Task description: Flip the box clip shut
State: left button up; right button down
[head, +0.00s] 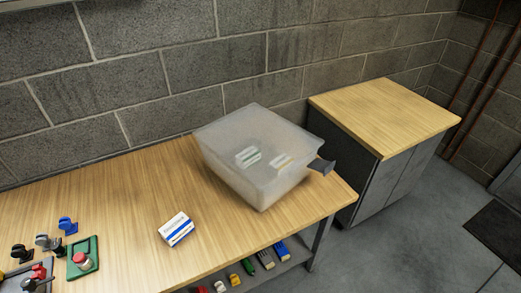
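A translucent box (260,150) with its lid on top stands at the right end of the wooden workbench (130,200). A dark grey clip (322,166) sticks outward from the box's right side, near the bench edge, and looks swung open. Pale items show blurred through the box. Neither of my grippers is in the head view, so their state and distance from the clip do not show.
A small white and blue carton (176,229) lies on the bench in front of the box. Stamps and a green-based tool (82,257) stand at the lower left. A wood-topped cabinet (385,115) stands to the right. Several small items (248,266) sit on a shelf below the bench.

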aim_at(319, 165)
jog(key=i+l, duration=0.1)
jog(key=l, duration=0.85)
jog(key=i+l+z, duration=0.1)
jog(key=l, duration=0.35)
jog(key=i+l, duration=0.15)
jog(key=l, duration=0.8)
jog(key=i+l+z, duration=0.1)
jog(key=l, duration=0.4)
jog(key=i, duration=0.05)
